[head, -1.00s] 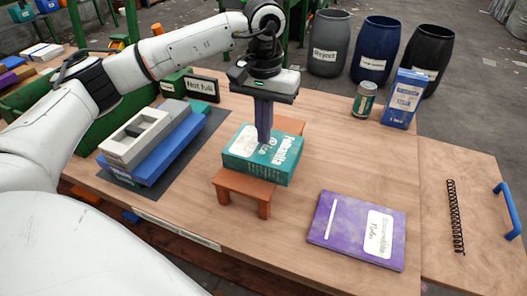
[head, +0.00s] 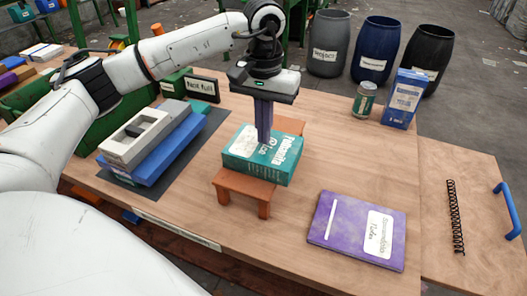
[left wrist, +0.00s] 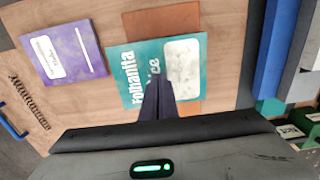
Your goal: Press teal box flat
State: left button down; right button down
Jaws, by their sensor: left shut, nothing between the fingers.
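The teal box (head: 272,158) lies on a small orange-brown stool (head: 243,186) in the middle of the table in the head view. My left gripper (head: 264,138) points straight down with its fingers shut and empty. Its fingertips are at the top face of the box, seemingly touching it. In the left wrist view the teal box (left wrist: 130,62) lies beneath the shut fingers (left wrist: 158,88), which hide part of its lettering. My right gripper is in neither view.
A purple book (head: 352,230) lies at the front right. Grey and blue blocks (head: 140,138) are stacked on a dark mat at the left. A can (head: 365,98) and a blue carton (head: 404,98) stand at the back right. The table between the box and the can is bare.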

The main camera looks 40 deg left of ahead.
aim_at(264, 151)
pick_arm(q)
jog(key=shift+s+f+b, duration=0.1)
jog(key=shift+f+b, duration=0.45)
jog(key=shift+f, duration=0.2)
jog(key=shift+f, duration=0.3)
jog(key=shift+f+b, duration=0.15)
jog(key=shift+b, duration=0.15)
jog(key=shift+f+b, duration=0.35)
jog(key=shift+f, duration=0.15)
jog(key=shift+f, duration=0.1)
notch_tip(264, 151, up, 9)
jog(key=p, duration=0.6)
jog(key=shift+f, duration=0.2)
dwell(0.3)
